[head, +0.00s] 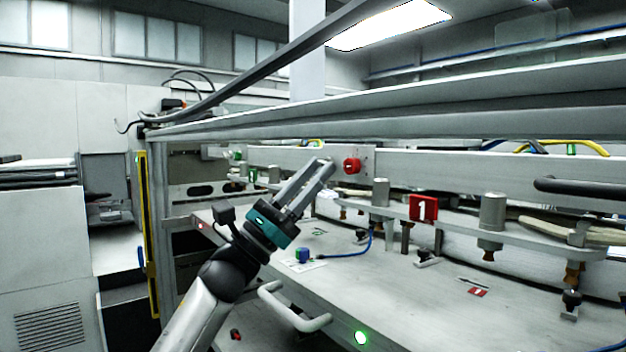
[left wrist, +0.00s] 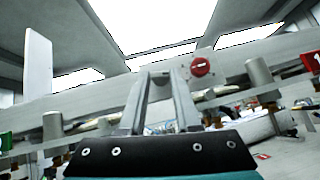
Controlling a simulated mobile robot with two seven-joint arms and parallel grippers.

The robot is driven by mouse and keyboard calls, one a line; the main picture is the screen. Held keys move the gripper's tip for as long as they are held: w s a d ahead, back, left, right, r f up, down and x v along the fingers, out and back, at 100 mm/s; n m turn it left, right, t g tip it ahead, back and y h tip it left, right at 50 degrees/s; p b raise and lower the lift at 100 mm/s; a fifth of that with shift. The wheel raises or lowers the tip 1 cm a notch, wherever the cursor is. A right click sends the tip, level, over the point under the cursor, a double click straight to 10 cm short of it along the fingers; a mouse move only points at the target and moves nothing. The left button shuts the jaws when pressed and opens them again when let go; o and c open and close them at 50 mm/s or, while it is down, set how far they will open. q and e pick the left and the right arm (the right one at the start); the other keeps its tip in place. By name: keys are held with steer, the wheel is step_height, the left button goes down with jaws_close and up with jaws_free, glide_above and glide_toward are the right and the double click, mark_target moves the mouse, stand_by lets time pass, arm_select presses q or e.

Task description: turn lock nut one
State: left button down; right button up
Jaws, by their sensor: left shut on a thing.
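My left gripper (head: 323,168) reaches up from the lower left to the grey rail of the machine. It also shows in the left wrist view (left wrist: 162,74), its two long grey fingers coming close together at the tips. It is shut on a small part at the rail, which I take for lock nut one; the fingertips mostly hide it. A red round knob (head: 351,165) on a light plate is just right of the fingertips, apart from them; it also shows in the left wrist view (left wrist: 200,67). My right gripper is not in view.
A red sign with a 1 (head: 423,208) stands between two grey cylinders (head: 380,192) (head: 491,212) on the lower rail. A blue cube-like part (head: 302,255) with a blue cable lies on the table (head: 400,300). A curved handle (head: 292,308) is at the front edge.

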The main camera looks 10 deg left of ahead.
arm_select(q)
steer(key=shift+s+d+n+t+y+p, duration=0.1)
steer(key=shift+n+t+y+p, duration=0.15)
steer(key=shift+n+t+y, duration=1.25)
steer(key=shift+s+d+n+t+y+p, duration=0.2)
steer(key=shift+n+t+y, duration=0.6)
steer(key=shift+n, duration=1.3)
steer(key=shift+w+a+n+t, duration=0.15)
steer(key=shift+n+t, duration=0.15)
steer(key=shift+t, duration=0.2)
steer(key=c, duration=0.6)
jaws_free()
steer(key=b+v, duration=0.3)
steer(key=v, duration=1.2)
steer(key=shift+s, duration=0.2)
steer(key=shift+a, duration=0.15)
